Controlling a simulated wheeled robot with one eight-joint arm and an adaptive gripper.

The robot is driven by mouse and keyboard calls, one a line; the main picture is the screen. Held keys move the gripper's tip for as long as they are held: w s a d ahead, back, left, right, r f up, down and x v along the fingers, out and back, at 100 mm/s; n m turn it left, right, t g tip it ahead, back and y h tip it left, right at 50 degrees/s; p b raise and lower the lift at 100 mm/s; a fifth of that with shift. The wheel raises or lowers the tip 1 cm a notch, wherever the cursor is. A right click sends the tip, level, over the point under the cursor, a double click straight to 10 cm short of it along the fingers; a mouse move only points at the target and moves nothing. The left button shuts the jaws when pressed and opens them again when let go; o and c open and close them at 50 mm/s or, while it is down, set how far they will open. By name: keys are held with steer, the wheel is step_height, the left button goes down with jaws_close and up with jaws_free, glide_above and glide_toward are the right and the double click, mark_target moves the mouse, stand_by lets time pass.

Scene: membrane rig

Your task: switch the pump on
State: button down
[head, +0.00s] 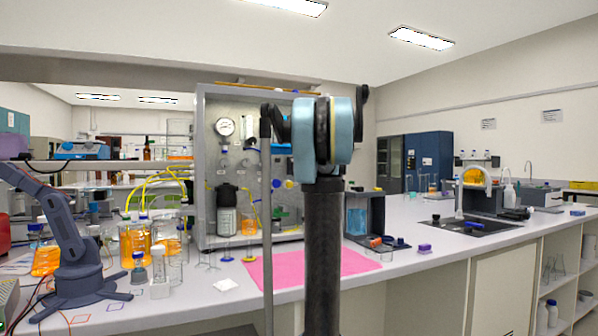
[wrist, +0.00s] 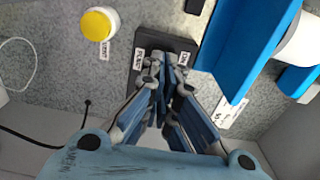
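The pump switch is a dark box (wrist: 160,40) on the speckled grey panel in the wrist view. It carries a white label reading PUMP on its left and a second label, apparently ON, on its right. My gripper (wrist: 164,84) is in front of this box, its fingers drawn together with nothing visible between them. The fingers cover the lower and middle part of the box, so the switch lever and its position are hidden. I cannot tell whether the fingertips touch it. In the head view my arm hides the gripper and the switch.
In the wrist view a round yellow knob (wrist: 99,24) is left of the box, and a large blue part (wrist: 246,45) is close on the right. In the head view the rig panel (head: 204,150) stands behind a pink mat (head: 335,263); glassware with orange liquid (head: 134,240) is left.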

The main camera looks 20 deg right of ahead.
steer(key=s+d, duration=0.1)
steer(key=s, duration=0.9)
steer(key=shift+s+d+r, duration=0.25)
steer(key=shift+s+d, duration=0.05)
steer(key=shift+s, duration=0.1)
